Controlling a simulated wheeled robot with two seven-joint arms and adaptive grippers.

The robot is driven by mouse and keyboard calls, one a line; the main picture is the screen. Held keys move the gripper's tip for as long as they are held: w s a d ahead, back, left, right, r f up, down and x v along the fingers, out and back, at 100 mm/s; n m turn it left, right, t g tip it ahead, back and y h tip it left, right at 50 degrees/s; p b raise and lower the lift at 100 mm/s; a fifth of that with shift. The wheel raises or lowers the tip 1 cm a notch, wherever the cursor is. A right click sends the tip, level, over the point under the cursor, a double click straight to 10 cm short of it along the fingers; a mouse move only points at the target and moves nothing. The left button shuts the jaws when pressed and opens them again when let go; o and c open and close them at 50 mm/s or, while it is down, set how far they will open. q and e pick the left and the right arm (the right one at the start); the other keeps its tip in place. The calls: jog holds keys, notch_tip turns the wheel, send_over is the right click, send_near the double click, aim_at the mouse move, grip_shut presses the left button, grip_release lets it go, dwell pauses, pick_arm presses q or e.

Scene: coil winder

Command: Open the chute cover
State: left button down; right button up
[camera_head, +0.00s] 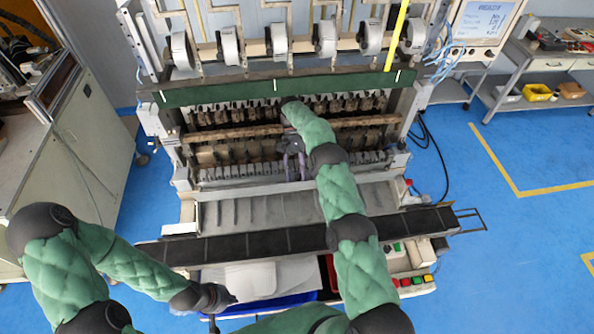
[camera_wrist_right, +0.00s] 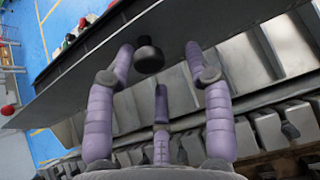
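The chute (camera_head: 285,208) is a ribbed pale-grey trough across the machine's front; its ribs also show in the right wrist view (camera_wrist_right: 240,62). A long dark panelled strip (camera_head: 290,242) runs along its front edge and appears as a dark plate in the right wrist view (camera_wrist_right: 75,75). I cannot tell surely which part is the cover. A black knob (camera_wrist_right: 149,55) shows between the spread purple fingertips of my right gripper (camera_wrist_right: 158,66), with no visible contact. In the head view, my right gripper (camera_head: 292,170) hangs above the chute's back edge. My left gripper (camera_head: 212,298) is low at left, its fingers unclear.
Rows of winding parts (camera_head: 230,155) and a green bar (camera_head: 280,88) lie behind the chute. A blue tray (camera_head: 270,306) with white sheets and a button panel (camera_head: 412,282) are in front. A cabinet (camera_head: 70,150) stands at left. Blue floor is free at right.

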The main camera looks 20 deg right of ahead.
jog(key=shift+w+d+r, duration=0.15)
jog(key=shift+r, duration=0.15)
jog(key=shift+r, duration=0.1)
